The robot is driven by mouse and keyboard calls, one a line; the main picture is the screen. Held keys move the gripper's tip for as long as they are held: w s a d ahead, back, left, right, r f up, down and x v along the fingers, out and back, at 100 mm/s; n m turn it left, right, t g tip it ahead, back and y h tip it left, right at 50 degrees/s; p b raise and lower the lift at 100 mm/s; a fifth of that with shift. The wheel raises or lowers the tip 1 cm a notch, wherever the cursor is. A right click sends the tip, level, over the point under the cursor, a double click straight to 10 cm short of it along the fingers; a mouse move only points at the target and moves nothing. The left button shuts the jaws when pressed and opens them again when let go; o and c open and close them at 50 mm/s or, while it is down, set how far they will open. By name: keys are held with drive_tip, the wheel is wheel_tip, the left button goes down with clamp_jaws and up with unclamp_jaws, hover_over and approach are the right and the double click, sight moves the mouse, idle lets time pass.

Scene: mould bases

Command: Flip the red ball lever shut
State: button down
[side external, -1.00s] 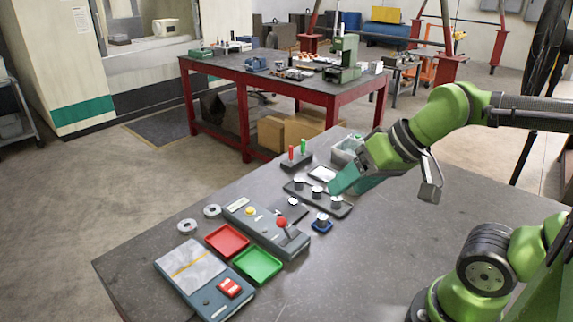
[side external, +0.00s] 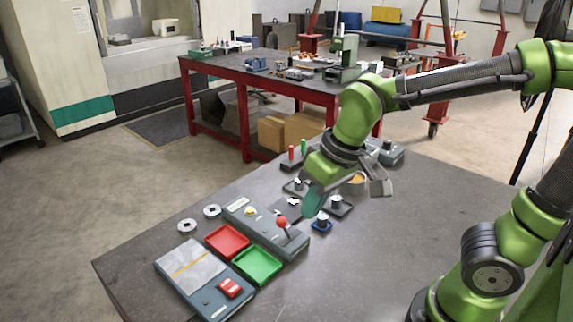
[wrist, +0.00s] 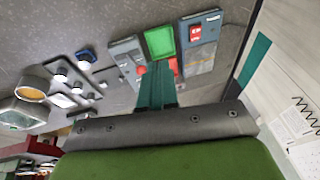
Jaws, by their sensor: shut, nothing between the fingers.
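The red ball lever (side external: 282,222) stands on a long grey panel (side external: 240,207), its red ball on top of a short stem that leans slightly. In the wrist view the red ball (wrist: 141,70) shows just left of my fingers. In the wrist view my gripper (wrist: 158,82) covers part of the panel.
A red tray (side external: 227,241) and a green tray (side external: 258,263) lie in front of the panel. A blue base with a knob (side external: 322,222) sits right of it. A dark tray of knobs (side external: 342,207) lies partly behind my gripper. The table's front right is clear.

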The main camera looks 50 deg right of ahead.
drive_tip(key=w+a+f+n+g+h, duration=0.2)
drive_tip(key=w+a+f+n+h, duration=0.1)
drive_tip(key=w+a+h, duration=0.4)
drive_tip(key=shift+w+a+f+g, duration=0.25)
drive_tip(key=shift+w+a, duration=0.4)
drive_tip(key=shift+w, duration=0.45)
approach(286, 230)
drive_tip(key=shift+f, duration=2.15)
drive_tip(key=shift+w+a, duration=0.2)
drive_tip(key=shift+w, duration=0.15)
drive_tip(key=shift+d+r, duration=0.1)
